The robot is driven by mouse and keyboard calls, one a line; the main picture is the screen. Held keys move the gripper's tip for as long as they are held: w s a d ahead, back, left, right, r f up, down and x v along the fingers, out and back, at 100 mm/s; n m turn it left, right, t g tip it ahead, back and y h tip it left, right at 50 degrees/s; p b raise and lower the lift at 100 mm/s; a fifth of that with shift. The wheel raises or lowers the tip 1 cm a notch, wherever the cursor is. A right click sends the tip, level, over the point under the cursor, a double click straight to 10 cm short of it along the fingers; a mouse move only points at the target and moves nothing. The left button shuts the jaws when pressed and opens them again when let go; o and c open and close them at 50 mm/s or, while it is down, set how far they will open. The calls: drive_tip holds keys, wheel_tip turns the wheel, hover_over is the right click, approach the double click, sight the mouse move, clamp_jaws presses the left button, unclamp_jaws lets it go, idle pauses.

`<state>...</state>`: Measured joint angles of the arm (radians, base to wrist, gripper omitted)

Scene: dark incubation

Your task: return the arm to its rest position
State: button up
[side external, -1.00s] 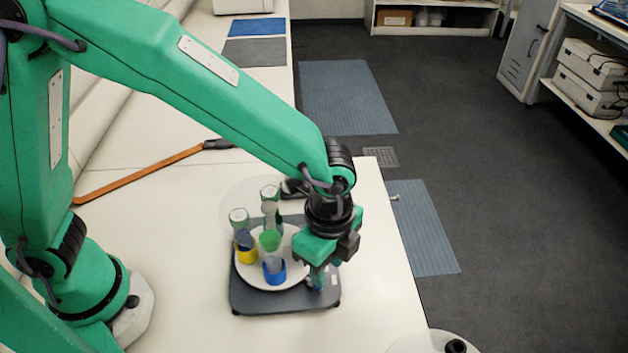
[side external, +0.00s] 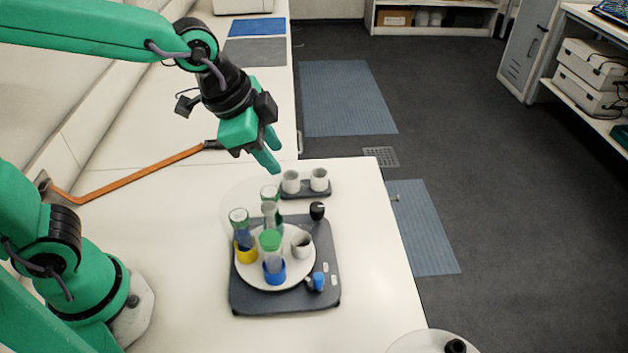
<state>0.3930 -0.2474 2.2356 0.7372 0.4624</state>
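My arm reaches in from the upper left, raised. Below, a round white plate (side external: 283,284) rests on the dark grey platform (side external: 328,262). It carries a green-topped tube (side external: 271,242) in a blue holder, a tube (side external: 239,218) in a yellow holder, more tubes behind, and an empty-looking light holder (side external: 301,244).
A small blue piece (side external: 316,281) and a black knob (side external: 317,210) are at the platform's right side. Two white cups (side external: 305,180) stand in a dark base behind. An orange bent bar (side external: 140,176) lies on the bench (side external: 375,270).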

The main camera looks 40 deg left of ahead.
drive_tip(key=s+a+r+n+t+y, duration=0.1)
drive_tip(key=s+a+n, duration=0.8)
drive_tip(key=a, duration=0.4)
drive_tip(key=shift+s+a+r+n+y, duration=0.2)
drive_tip(key=shift+s+r+n+y, duration=0.15)
drive_tip(key=shift+s+n+y, duration=0.05)
idle(0.3)
